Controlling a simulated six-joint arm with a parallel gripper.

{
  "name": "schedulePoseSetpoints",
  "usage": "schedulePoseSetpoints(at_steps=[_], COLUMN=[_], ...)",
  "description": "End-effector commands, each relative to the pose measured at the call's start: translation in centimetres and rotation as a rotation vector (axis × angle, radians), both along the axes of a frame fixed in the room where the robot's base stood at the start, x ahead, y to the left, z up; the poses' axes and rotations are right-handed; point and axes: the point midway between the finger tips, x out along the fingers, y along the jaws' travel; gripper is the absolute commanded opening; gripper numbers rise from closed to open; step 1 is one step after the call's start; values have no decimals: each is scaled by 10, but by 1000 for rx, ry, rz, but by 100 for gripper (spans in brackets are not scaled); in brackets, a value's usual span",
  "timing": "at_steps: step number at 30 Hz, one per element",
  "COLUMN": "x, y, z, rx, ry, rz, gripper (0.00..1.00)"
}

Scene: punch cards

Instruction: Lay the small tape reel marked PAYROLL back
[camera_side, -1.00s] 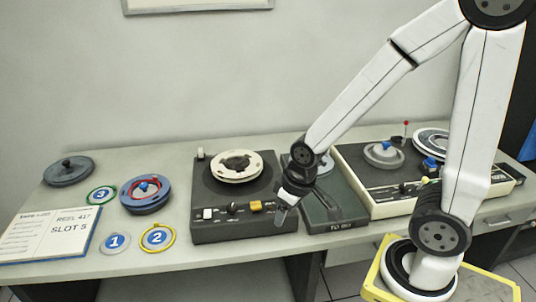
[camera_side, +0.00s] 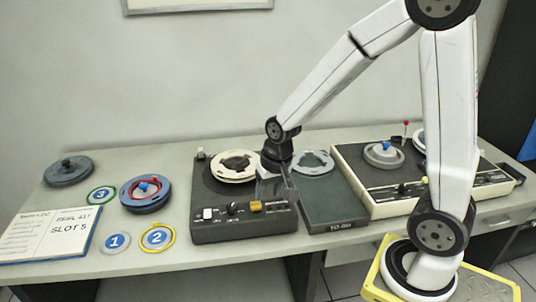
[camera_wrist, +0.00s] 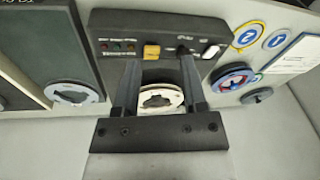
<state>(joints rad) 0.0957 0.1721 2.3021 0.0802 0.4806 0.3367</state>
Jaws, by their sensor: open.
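No PAYROLL marking is readable on any reel, so I cannot tell which one it is. A cream reel (camera_side: 236,166) lies on the dark tape deck (camera_side: 240,230); in the wrist view this reel (camera_wrist: 150,98) shows between my fingers, partly hidden by the palm. A pale grey reel (camera_side: 313,160) lies at the back of the dark green tray marked TO GO (camera_side: 335,210), and it also shows in the wrist view (camera_wrist: 76,93). My gripper (camera_side: 276,194) is open and empty, pointing down above the right side of the dark deck. It also shows in the wrist view (camera_wrist: 158,65).
A cream-edged machine (camera_side: 385,207) with a small grey reel (camera_side: 384,154) and levers stands right. At left are a blue-grey reel with red (camera_side: 145,196), a dark grey reel (camera_side: 68,171), numbered rings (camera_side: 157,238) and a card reading REEL 417 SLOT 5 (camera_side: 50,235).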

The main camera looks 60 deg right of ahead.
Motion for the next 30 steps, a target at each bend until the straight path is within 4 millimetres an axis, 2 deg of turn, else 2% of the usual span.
schedulePoseSetpoints(at_steps=[1, 6, 18, 24, 30], x=[13, 53, 130, 157, 171], y=[-8, -31, -100, -136, -157], z=[0, 1, -6, -13, -16], rx=[22, 105, 306, 403, 462], ry=[9, 40, 130, 184, 223], rz=[-87, -396, -1100, -1412, -1598], gripper=[54, 54, 54, 54, 54])
